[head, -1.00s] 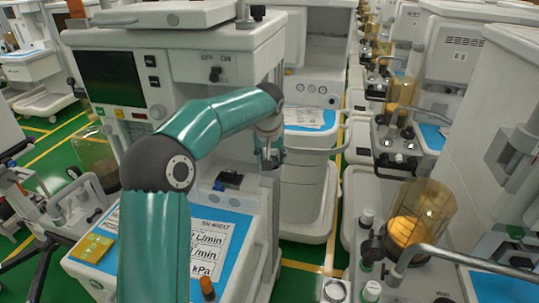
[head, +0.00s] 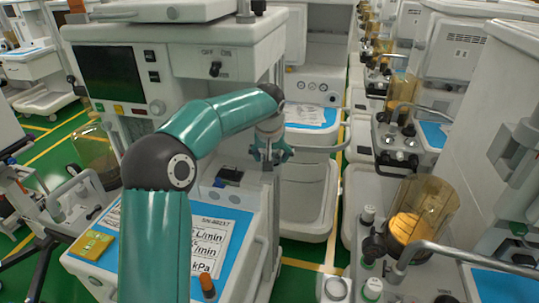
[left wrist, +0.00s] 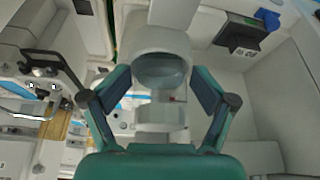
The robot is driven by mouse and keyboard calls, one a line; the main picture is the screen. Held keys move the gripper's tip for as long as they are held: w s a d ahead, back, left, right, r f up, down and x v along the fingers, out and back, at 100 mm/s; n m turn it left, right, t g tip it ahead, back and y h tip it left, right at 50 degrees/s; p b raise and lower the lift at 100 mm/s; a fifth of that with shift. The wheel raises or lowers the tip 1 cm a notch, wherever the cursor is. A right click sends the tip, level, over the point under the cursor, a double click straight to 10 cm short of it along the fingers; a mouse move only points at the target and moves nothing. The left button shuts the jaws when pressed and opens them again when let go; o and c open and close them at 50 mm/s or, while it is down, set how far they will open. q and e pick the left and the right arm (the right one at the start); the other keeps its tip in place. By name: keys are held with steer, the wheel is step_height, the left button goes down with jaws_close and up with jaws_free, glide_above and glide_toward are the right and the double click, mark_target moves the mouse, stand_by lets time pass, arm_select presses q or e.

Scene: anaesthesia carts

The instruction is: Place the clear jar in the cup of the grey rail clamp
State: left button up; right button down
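My left gripper (head: 269,153) hangs at the right front edge of the near cart, fingers spread. In the left wrist view the gripper (left wrist: 163,95) is open, with a finger on each side of a round, glassy, see-through body (left wrist: 161,70), apparently the clear jar. A pale grey rounded body surrounds it and looks like the clamp's cup (left wrist: 160,43). I cannot tell how deep the jar sits or whether the fingers touch it. In the head view the gripper hides the jar and clamp. My right gripper is not in view.
The near cart has a dark screen (head: 112,76) and a blue worktop with printed labels (head: 207,241). A yellow pad (head: 91,245) lies on it. On the right stands a cart with an amber canister (head: 421,208) and a curved metal bar. Green floor shows between carts.

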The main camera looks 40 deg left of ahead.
arm_select(q)
steer(key=shift+r+p, duration=0.3)
steer(key=v, duration=1.2)
steer(key=shift+r, duration=0.45)
steer(key=shift+w, duration=0.1)
